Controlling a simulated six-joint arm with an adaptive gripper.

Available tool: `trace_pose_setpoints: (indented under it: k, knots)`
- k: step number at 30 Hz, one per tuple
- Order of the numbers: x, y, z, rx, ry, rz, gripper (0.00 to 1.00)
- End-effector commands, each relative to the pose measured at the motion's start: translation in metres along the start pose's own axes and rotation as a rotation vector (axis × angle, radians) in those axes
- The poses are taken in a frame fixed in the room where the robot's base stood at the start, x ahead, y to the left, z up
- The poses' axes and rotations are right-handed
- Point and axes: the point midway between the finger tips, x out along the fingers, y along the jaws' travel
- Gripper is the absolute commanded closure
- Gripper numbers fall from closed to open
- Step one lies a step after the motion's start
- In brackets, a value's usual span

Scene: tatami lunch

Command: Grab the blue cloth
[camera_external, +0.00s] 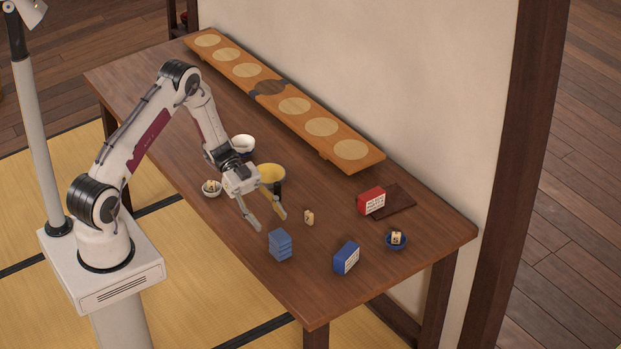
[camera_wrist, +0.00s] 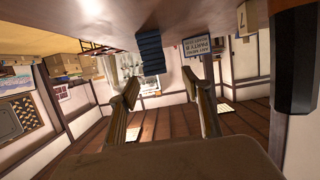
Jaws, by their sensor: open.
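The blue cloth (camera_external: 280,246) is a folded, layered block standing on the table near its front edge. It also shows at the top centre of the wrist view (camera_wrist: 150,53), where the table appears overhead. My gripper (camera_external: 271,222) is open, low over the table, just behind and left of the cloth in the external view. In the wrist view my two fingers (camera_wrist: 160,84) are spread wide with nothing between them. The cloth is beyond the fingertips, roughly in line with the gap, and seems apart from them.
A blue box (camera_external: 346,258) stands right of the cloth, with a small tile (camera_external: 308,217) behind. A yellow-lined bowl (camera_external: 271,172) is close by my gripper. A red box (camera_external: 371,201), blue dish (camera_external: 397,244), white bowl (camera_external: 243,142) and long wooden board (camera_external: 365,165) are farther off.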

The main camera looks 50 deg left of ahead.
Motion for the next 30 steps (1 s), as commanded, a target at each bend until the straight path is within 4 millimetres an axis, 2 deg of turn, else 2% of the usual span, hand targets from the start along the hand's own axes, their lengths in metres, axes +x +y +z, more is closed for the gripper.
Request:
trace_pose_setpoints:
  k: [5, 15, 30]
  knots:
    - [0.003, 0.0, 0.0, 0.0, 0.0, 0.0, 0.51]
    - [0.025, 0.001, 0.001, 0.0, -0.001, -0.001, 0.51]
    - [0.033, 0.002, 0.002, 0.0, -0.001, 0.0, 0.51]
